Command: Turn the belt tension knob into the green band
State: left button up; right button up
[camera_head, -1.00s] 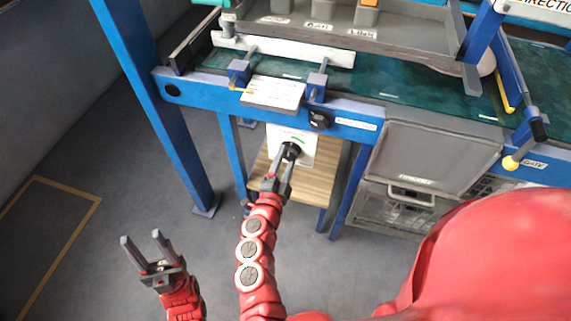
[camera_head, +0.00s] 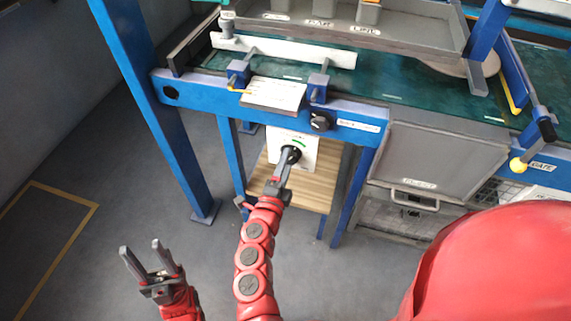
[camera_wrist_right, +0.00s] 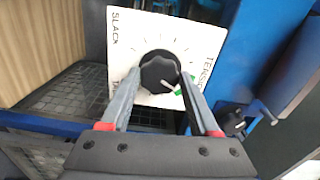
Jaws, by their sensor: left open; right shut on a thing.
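The belt tension knob (camera_wrist_right: 158,70) is black and round, on a white dial plate (camera_wrist_right: 125,30) marked SLACK and TENSION. A white pointer line on the knob points toward the near end of the green band (camera_wrist_right: 192,77); a finger is close to the band, so I cannot tell if the pointer lies within it. In the head view the knob (camera_head: 291,154) sits on the white plate below the blue beam. My right gripper (camera_head: 288,162) is shut on the knob, one finger on each side. My left gripper (camera_head: 146,250) is open and empty, low over the floor.
A second black knob (camera_head: 320,121) is on the blue beam (camera_head: 205,92) above the plate. A wooden shelf (camera_head: 310,188) lies below it. Floor at left is clear.

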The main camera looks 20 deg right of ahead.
jog(key=o, duration=1.4)
jog(key=shift+c, duration=0.2)
jog(key=p+v, duration=0.3)
jog(key=v, duration=1.4)
jog(key=shift+s, duration=0.2)
jog(key=shift+a, duration=0.1)
